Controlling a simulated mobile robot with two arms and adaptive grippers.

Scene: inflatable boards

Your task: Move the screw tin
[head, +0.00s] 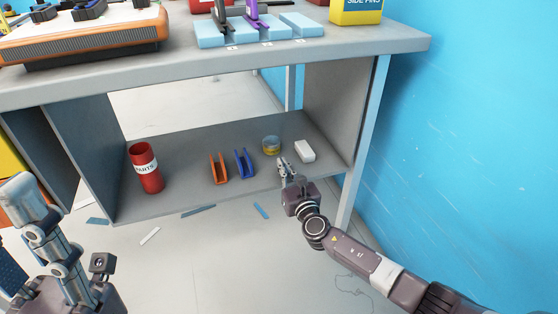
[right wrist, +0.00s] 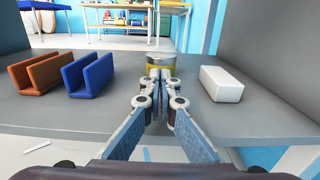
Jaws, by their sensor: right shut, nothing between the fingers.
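The screw tin appears to be the small round tin with a clear upper part and a yellowish band (head: 271,146), standing upright on the lower shelf. It also shows straight ahead in the right wrist view (right wrist: 160,62), its lower part hidden behind my fingertips. My right gripper (head: 284,168) is shut and empty, its tips just in front of the tin. I cannot tell whether they touch it. My left gripper (head: 28,225) is at the lower left of the head view, partly cut off, away from the shelf; its opening is unclear.
On the shelf (head: 210,202), a white block (head: 304,151) stands right of the tin. Blue (head: 244,164) and orange (head: 218,168) channel-shaped holders and a red parts can (head: 146,168) stand left. The tabletop (head: 200,62) overhangs above; a side panel (head: 335,110) closes the right.

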